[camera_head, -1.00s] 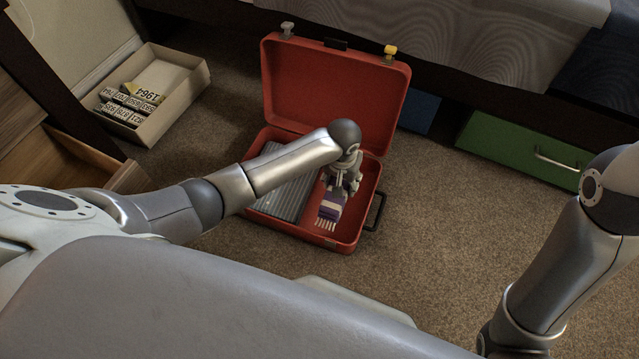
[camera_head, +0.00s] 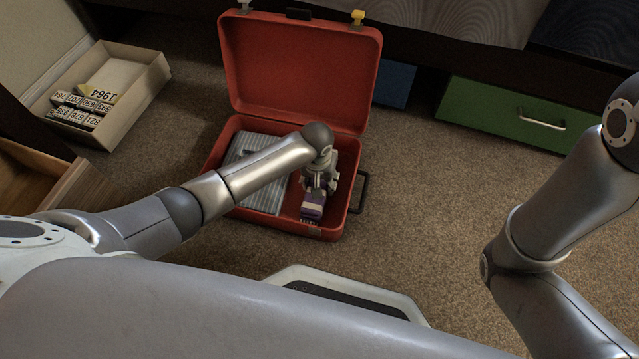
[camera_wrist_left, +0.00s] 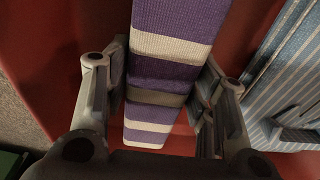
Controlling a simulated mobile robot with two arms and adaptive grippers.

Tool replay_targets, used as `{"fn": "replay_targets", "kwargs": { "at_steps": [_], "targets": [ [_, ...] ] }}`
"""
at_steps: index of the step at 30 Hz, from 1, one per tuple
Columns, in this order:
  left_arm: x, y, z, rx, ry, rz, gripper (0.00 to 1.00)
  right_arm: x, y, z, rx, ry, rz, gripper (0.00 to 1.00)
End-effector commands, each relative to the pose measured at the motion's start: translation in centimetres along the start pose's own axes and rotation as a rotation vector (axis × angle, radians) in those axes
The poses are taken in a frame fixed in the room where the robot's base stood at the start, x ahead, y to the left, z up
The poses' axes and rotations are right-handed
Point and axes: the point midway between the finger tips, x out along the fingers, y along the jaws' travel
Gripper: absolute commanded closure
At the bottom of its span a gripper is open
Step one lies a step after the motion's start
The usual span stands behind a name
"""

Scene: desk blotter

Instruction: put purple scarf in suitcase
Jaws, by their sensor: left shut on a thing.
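The purple scarf with cream stripes (camera_head: 312,205) is at the right side of the open red suitcase (camera_head: 342,205), within its walls. My left gripper (camera_head: 317,188) is over that side and shut on the scarf. In the left wrist view the scarf (camera_wrist_left: 178,72) runs between the two fingers of the gripper (camera_wrist_left: 160,100), with red suitcase lining around it. I cannot tell whether the scarf touches the suitcase floor. My right gripper is not in view; only my right arm shows.
A grey striped folded item (camera_head: 262,170) lies in the suitcase's left side, partly behind my left arm. The raised lid (camera_head: 300,70) stands at the back. A box of number plates (camera_head: 120,95) is at left, a green drawer (camera_head: 500,115) at right. Carpet right of the suitcase is clear.

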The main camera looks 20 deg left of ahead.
Motion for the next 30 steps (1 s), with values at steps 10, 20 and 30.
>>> {"fn": "replay_targets", "kwargs": {
  "at_steps": [10,20,30],
  "targets": [
    [0.2,0.0,0.0,0.0,0.0,-0.001,0.75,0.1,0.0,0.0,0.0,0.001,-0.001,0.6],
    [0.2,0.0,0.0,0.0,0.0,-0.001,0.27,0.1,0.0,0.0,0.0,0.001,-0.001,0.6],
    [-1.1,0.0,-0.1,0.0,0.001,0.001,0.27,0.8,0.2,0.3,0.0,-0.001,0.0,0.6]
  ]
}}
